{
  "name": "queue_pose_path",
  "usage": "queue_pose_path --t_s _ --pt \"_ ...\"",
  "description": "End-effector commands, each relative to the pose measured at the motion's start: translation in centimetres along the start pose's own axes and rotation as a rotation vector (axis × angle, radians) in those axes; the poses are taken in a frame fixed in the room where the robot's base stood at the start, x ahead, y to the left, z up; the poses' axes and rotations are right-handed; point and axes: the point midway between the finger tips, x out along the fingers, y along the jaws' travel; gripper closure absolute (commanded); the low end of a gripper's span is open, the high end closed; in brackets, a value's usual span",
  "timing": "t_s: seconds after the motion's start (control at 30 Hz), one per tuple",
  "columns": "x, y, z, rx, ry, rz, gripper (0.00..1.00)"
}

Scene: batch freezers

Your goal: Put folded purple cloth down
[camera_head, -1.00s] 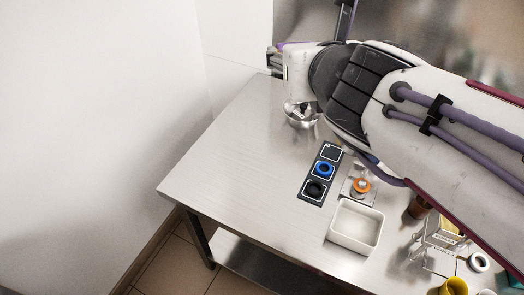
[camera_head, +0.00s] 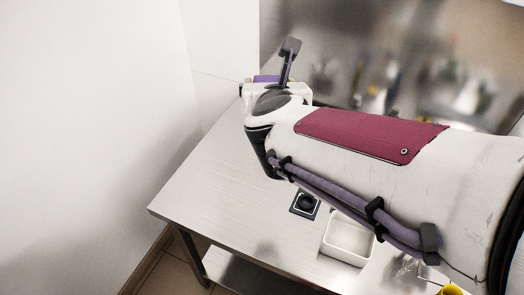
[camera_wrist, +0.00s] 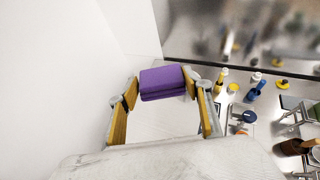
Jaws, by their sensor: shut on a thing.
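The folded purple cloth (camera_wrist: 163,83) is between the two fingers of my gripper (camera_wrist: 162,88) in the wrist view. The fingers, with yellow-brown inner sides, press on its left and right ends. The cloth looks like a flat, layered block. Pale table surface shows below and around it, and I cannot tell whether the cloth touches the table. The steel table (camera_head: 215,195) shows to the left of the arm.
A white rectangular tray (camera_head: 347,240) and a dark pad with a black round piece (camera_head: 305,203) stand near the table's front. Several bottles and tools, including a blue-handled one (camera_wrist: 256,90), stand right of the gripper. The table's left part is clear. White walls stand behind.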

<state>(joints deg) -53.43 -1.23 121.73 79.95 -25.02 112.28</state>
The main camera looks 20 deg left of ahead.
Motion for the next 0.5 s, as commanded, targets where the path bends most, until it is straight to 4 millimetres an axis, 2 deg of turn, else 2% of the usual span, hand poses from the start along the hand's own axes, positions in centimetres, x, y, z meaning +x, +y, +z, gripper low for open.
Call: queue_pose_path --t_s 0.5 --pt "6.0 1.4 -4.0 0.074 -0.010 -0.165 0.72"
